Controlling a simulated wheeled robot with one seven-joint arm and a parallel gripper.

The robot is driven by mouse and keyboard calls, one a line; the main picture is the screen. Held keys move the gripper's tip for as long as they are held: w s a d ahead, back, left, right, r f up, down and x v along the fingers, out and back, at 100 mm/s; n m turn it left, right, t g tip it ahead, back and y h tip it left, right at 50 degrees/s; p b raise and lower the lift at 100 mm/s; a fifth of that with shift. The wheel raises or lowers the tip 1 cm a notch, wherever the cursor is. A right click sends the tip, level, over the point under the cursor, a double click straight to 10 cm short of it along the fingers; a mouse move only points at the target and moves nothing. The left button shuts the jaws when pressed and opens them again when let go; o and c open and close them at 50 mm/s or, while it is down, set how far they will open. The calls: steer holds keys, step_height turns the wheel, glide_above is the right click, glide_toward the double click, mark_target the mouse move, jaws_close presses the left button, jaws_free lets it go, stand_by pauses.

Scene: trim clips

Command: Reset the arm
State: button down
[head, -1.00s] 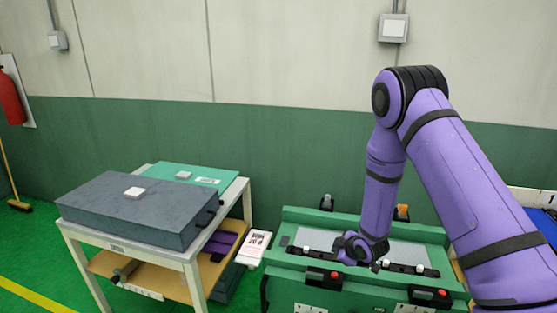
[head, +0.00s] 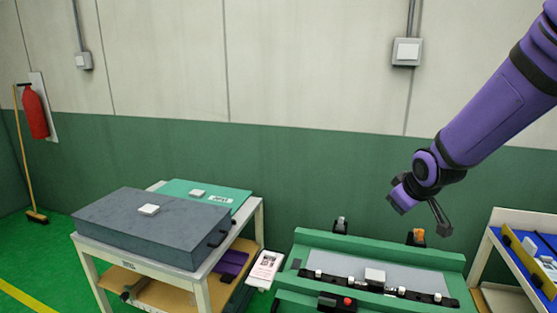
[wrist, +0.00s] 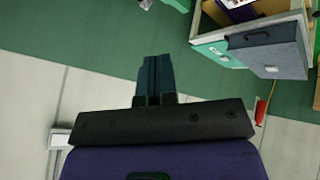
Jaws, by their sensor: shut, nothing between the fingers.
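My arm (head: 500,115) reaches in from the upper right in the head view. Its end hangs in the air above the green fixture (head: 450,262), clear of it. My gripper (wrist: 156,65) shows in the wrist view with its dark fingers together and nothing between them; in the head view its fingers are hard to make out. The fixture carries a grey panel (head: 335,265) and a black strip with small white pieces. A pale block (head: 375,277) sits at the middle of the strip.
A white-framed cart (head: 200,290) stands left, with a dark grey case (head: 150,230) and a green board (head: 225,198) on top. A blue-lined table (head: 505,240) stands right. A wall (head: 300,170) lies behind. Free air surrounds my arm's end.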

steer(key=s+r+m, duration=0.2)
steer(key=s+r, duration=0.2)
steer(key=s, duration=0.5)
steer(key=s+r+m+g, duration=0.1)
steer(key=s+r, duration=0.4)
steer(key=s, duration=0.5)
steer(key=s+r+m+g, duration=0.1)
steer(key=s+r+m, duration=0.2)
steer(key=s, duration=0.7)
steer(key=shift+d+r, duration=0.4)
steer(key=shift+r, duration=0.4)
